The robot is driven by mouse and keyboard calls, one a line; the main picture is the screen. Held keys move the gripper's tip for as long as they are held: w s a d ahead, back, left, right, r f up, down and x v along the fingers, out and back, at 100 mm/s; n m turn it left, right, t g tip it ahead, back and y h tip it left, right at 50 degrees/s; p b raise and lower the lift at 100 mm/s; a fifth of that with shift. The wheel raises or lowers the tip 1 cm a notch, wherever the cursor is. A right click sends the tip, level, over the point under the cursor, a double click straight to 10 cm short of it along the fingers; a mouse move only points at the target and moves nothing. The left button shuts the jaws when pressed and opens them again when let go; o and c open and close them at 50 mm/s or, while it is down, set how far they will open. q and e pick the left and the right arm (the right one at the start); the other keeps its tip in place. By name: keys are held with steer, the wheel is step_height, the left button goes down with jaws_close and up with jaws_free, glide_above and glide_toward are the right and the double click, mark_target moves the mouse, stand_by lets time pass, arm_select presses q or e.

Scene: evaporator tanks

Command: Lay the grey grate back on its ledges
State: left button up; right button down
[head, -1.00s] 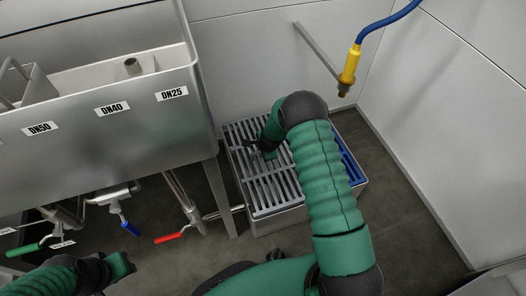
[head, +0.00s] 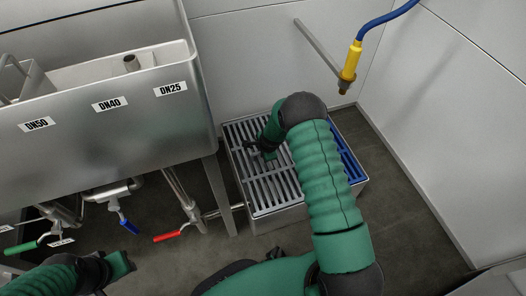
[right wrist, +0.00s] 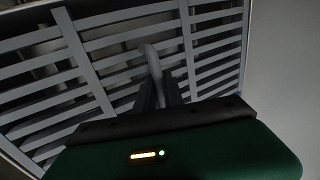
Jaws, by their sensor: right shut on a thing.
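The grey grate (head: 268,190) lies over the left and middle of the metal floor box (head: 282,222), seeming level with its rim. I cannot tell whether it rests fully on its ledges, which are hidden. My right gripper (head: 257,149) is over the grate's far left part, its arm covering the grate's right side. In the right wrist view the gripper (right wrist: 158,90) is shut on a light upright loop of the grate, above the slats (right wrist: 55,80). My left gripper (head: 128,262) is at the lower left, away from the grate; its jaws are unclear.
A blue slatted section (head: 349,161) covers the box's right end. A steel tank (head: 100,130) stands left, with red (head: 167,237) and blue (head: 127,226) valve handles below and a leg beside the box. A yellow nozzle (head: 350,62) hangs at the back right. Floor is free right of the box.

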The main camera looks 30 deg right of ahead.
steer(key=shift+r, duration=0.1)
steer(key=c, duration=1.4)
jaws_free()
steer(key=shift+o, duration=0.2)
steer(key=p+v, duration=0.9)
steer(key=v, duration=0.7)
steer(key=shift+s+r, duration=0.25)
steer(key=shift+r, duration=0.05)
